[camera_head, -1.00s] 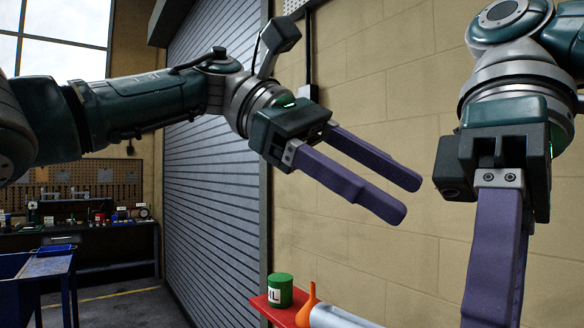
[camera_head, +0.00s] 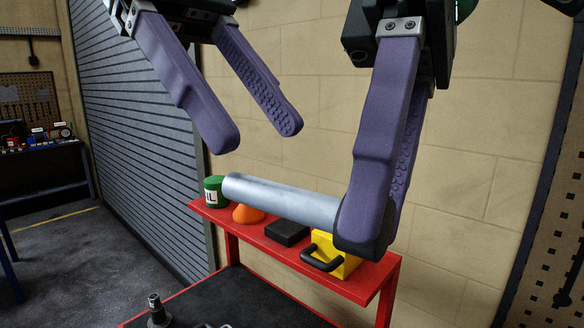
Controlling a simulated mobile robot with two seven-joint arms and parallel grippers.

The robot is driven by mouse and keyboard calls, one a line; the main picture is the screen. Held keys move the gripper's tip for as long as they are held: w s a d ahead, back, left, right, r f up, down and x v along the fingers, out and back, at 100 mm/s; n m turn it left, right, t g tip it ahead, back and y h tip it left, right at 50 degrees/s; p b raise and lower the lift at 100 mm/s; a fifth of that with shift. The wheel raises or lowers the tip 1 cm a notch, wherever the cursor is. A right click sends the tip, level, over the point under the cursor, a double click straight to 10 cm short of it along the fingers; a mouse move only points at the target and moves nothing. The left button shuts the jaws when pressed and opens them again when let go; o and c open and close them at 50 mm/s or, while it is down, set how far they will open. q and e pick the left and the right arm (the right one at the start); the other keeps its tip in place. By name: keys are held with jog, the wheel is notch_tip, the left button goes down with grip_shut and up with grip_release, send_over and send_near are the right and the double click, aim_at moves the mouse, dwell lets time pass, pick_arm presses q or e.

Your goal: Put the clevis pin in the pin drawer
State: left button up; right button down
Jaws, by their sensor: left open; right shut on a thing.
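The clevis pin looks to be the smooth silver-grey cylinder (camera_head: 280,200), which lies roughly level and points left. My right gripper (camera_head: 368,225) is shut on its right end, and the fingertips hide that end. The pin appears in front of a red shelf. My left gripper (camera_head: 258,135) is open and empty, up and to the left of the pin, apart from it. I cannot make out the pin drawer for certain.
The red shelf (camera_head: 362,291) bears a green can (camera_head: 213,192), an orange funnel (camera_head: 246,214), a black block (camera_head: 287,233) and a yellow box (camera_head: 337,257) with a black handle. A dark-topped red surface (camera_head: 245,296) is below, with dark metal parts at its left.

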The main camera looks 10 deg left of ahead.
aim_at(303, 192)
pick_arm(q)
jog(key=x, duration=0.5)
jog(key=shift+s+d+f, duration=0.2)
jog(key=shift+d+f, duration=0.05)
jog(key=shift+f, duration=0.05)
jog(key=shift+c, duration=0.3)
grip_shut()
dwell(0.8)
pick_arm(e)
jog(key=shift+c, duration=1.9)
grip_release()
jog(key=shift+s+r, duration=0.1)
